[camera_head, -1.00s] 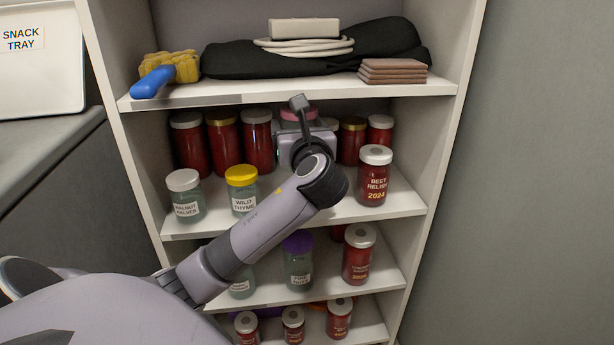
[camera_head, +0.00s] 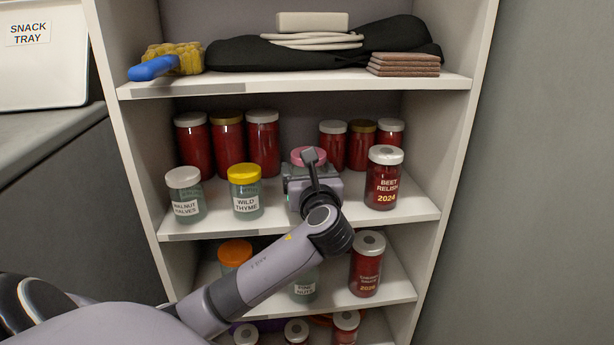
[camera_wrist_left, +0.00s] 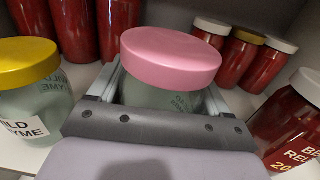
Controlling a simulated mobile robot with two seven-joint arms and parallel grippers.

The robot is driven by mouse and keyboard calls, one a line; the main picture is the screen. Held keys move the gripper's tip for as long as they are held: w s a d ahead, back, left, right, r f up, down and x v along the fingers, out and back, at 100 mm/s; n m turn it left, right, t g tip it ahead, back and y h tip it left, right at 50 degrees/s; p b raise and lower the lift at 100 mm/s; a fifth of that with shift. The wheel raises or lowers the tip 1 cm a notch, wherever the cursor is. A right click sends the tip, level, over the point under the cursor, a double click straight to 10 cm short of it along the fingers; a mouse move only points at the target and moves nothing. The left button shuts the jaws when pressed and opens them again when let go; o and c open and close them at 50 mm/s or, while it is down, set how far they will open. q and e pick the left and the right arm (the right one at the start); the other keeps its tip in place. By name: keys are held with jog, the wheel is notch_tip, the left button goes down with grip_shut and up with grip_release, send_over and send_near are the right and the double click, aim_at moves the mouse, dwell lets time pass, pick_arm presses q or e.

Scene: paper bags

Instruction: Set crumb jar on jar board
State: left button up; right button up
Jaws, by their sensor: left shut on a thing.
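A jar with a pink lid (camera_head: 309,156) is at the middle of the second shelf from the top. In the left wrist view the pink-lidded jar (camera_wrist_left: 170,58) sits between the two fingers, with pale greenish glass below its lid. Its label is mostly hidden, so I cannot read its name. My left gripper (camera_head: 312,184) is shut on this jar from the front. I cannot tell whether the jar's base touches the shelf. I see no jar board that I can make out. My right gripper is not in view.
The wild thyme jar (camera_head: 245,190) and walnut halves jar (camera_head: 185,194) stand left on this shelf (camera_head: 400,212). The beet relish jar (camera_head: 384,178) stands right, and several red jars stand behind. More jars are below. A snack tray (camera_head: 45,65) leans at the far left.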

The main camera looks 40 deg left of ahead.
pick_arm(q)
jog(key=o, duration=1.1)
jog(key=shift+f, duration=0.1)
jog(key=shift+s+d+r, duration=0.1)
jog(key=shift+d+r, duration=0.05)
jog(key=shift+r, duration=0.05)
jog(key=p+v, duration=0.4)
jog(key=v, duration=0.7)
jog(key=shift+s+d, duration=0.2)
jog(key=shift+d, duration=0.05)
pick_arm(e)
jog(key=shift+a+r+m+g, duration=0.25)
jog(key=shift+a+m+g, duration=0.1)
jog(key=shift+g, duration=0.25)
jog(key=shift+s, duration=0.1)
